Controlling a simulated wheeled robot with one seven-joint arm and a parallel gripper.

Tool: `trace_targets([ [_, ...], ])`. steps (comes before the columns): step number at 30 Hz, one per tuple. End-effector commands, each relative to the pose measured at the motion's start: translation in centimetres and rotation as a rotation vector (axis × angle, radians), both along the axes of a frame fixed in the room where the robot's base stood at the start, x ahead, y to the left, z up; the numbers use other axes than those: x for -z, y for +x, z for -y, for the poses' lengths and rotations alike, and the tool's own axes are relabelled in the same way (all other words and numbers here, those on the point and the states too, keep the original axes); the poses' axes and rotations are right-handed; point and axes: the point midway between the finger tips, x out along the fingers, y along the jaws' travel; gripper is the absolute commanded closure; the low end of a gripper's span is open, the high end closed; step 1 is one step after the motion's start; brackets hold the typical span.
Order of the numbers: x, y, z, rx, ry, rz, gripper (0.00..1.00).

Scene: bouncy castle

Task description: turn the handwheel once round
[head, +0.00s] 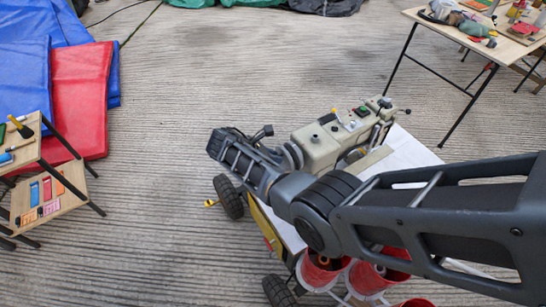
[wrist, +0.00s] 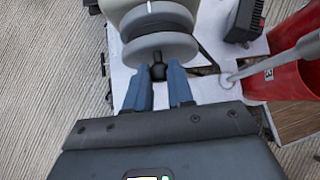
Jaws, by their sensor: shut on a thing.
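The handwheel (wrist: 160,45) is a grey double disc on the end of a beige machine (head: 328,142). It also shows in the head view (head: 292,155), partly behind my arm. A small black knob (wrist: 158,72) stands out from the wheel's face towards my gripper. My gripper (wrist: 159,76) has its two blue fingers on either side of this knob, shut on it. In the head view my arm comes in from the right, and my fingertips cannot be made out there.
The machine stands on a white top (head: 405,150) of a wheeled cart, with red buckets (head: 322,270) at its near side. A red bucket (wrist: 298,65) and a pale rod are close on the right in the wrist view. Open floor (head: 140,200) lies to the left.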

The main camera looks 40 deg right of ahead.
Motion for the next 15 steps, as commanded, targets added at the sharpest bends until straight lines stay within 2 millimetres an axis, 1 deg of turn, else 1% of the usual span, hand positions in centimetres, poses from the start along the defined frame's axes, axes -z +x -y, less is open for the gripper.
trace_targets([
  [7,0.15,-0.04,-0.02,-0.001,0.003,0.001,1.00],
  [8,0.16,-0.04,-0.02,-0.001,0.003,0.001,0.76],
  [15,0.10,-0.04,-0.01,0.000,0.002,0.002,0.53],
])
